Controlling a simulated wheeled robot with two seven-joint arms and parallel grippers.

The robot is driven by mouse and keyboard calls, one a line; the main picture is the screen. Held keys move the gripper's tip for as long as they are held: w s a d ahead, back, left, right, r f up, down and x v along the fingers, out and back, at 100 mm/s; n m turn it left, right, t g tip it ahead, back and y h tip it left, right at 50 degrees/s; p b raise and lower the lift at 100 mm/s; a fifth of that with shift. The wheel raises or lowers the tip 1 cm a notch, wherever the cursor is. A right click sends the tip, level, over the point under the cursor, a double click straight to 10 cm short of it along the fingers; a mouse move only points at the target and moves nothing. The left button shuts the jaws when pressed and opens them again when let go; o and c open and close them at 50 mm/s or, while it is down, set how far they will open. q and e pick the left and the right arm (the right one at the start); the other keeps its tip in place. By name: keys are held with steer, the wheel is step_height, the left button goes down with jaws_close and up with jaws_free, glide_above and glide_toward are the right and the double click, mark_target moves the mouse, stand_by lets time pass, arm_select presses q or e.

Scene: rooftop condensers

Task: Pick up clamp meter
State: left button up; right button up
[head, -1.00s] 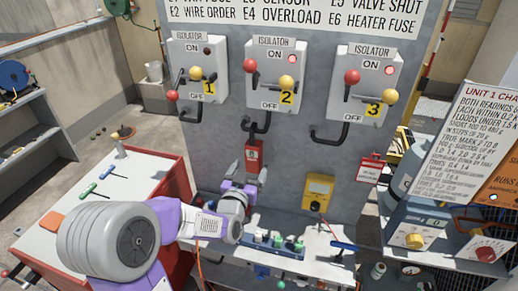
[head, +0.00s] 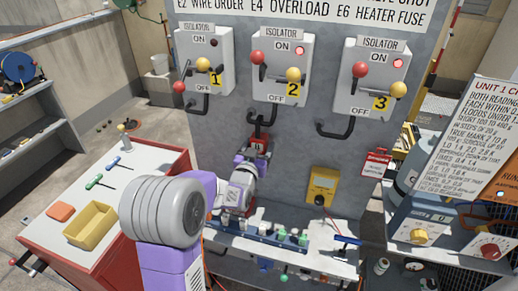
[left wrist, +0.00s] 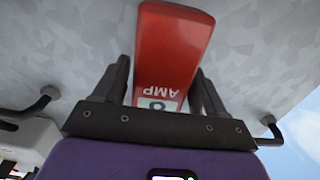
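The clamp meter appears to be the red device marked AMP (head: 260,144), upright against the grey panel below isolator 2. In the left wrist view its red body (left wrist: 172,50) shows upside down, with a pale label low on it. My left gripper (head: 253,158) is at this device. In the left wrist view its dark fingers (left wrist: 163,85) stand apart, one on each side of the red body. A narrow gap shows at the left finger; contact at the right finger is unclear. The device's lower end is hidden behind the gripper. My right gripper is not in view.
A yellow meter (head: 322,186) hangs on the panel to the right. A narrow shelf with small coloured parts (head: 285,236) lies below. A red cart (head: 60,250) with a yellow bin (head: 91,226) stands left.

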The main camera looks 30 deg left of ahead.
arm_select(q)
steer(key=c, duration=1)
steer(key=shift+r, duration=0.6)
step_height(320, 180, up, 2)
steer(key=shift+r+p, duration=0.2)
steer(key=shift+p, duration=0.25)
steer(key=b, duration=0.8)
glide_toward(257, 142)
steer(key=v, duration=0.6)
steer(key=shift+s+f, duration=0.1)
